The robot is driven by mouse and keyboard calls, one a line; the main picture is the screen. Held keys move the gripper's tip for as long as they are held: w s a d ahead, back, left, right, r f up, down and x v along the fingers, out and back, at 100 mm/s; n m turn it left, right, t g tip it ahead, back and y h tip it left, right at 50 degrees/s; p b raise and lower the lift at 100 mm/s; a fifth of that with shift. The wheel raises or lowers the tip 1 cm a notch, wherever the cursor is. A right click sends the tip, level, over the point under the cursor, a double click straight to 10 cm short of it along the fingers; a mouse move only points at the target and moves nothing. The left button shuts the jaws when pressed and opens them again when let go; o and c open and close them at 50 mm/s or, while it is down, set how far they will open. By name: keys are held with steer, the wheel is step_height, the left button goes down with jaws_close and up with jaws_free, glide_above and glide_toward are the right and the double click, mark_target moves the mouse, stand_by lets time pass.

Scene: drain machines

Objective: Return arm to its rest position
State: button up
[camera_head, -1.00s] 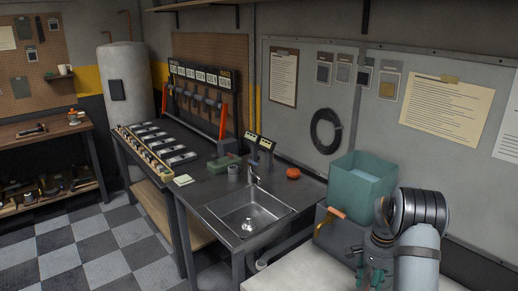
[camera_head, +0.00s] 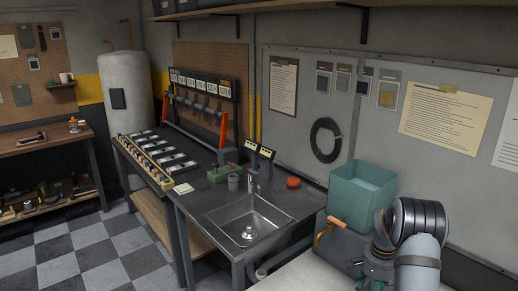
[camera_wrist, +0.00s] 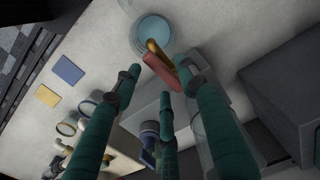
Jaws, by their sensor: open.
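My gripper (camera_head: 370,284) is at the lower right of the head view, partly cut off by the bottom edge. In the wrist view its green fingers (camera_wrist: 160,82) are spread apart, with nothing visibly held between them. A lever with an orange-red handle and a brass-coloured arm (camera_head: 326,230) is beside a grey box, left of my gripper. It also shows beyond the fingertips in the wrist view (camera_wrist: 160,68). I cannot tell from these views whether a finger touches it.
A teal bin (camera_head: 361,195) stands behind my gripper, close to the arm. Left of it is a dark bench with a sink (camera_head: 240,222) and an orange object (camera_head: 293,182). The wrist view shows a round blue-topped container (camera_wrist: 154,32) and a dark box (camera_wrist: 285,85).

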steer(key=shift+s+d+n+p, duration=0.1)
steer(key=shift+n+p, duration=0.3)
steer(key=shift+p, duration=0.55)
steer(key=shift+s+d+f+n+p, duration=0.1)
steer(key=shift+d+f+n+p, duration=0.15)
steer(key=shift+n+p, duration=0.6)
steer(key=shift+d+f+n+p, duration=0.1)
steer(key=shift+d+n+p, duration=0.1)
steer(key=shift+n+p, duration=0.6)
steer(key=shift+f+b, duration=0.1)
steer(key=shift+b, duration=0.35)
steer(key=m+b, duration=0.2)
steer(key=b, duration=0.1)
steer(key=a+m+b, duration=0.1)
steer(key=shift+w+f+m+b, duration=0.25)
steer(key=shift+f+b, duration=0.05)
steer(key=shift+b, duration=0.05)
steer(key=shift+m, duration=0.3)
steer(key=shift+r, duration=4.35)
